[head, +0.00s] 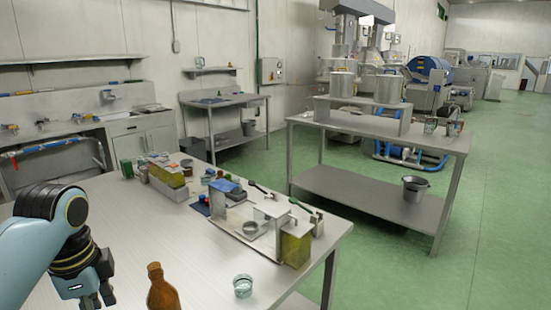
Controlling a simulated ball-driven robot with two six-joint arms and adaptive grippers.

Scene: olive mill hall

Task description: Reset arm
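My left arm comes in from the left in the head view, over the near left corner of the steel table (324,239). My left gripper (98,297) is dark and points down at the bottom edge of the picture. Its fingertips are partly cut off, so I cannot tell whether it is open or shut. A brown bottle (161,290) stands to its right, apart from it, with its lower part out of the picture. My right arm and gripper are not in view.
A clear glass (243,286) stands near the table's front. A second steel table (425,140) with pots stands behind; green floor (415,270) is clear at right.

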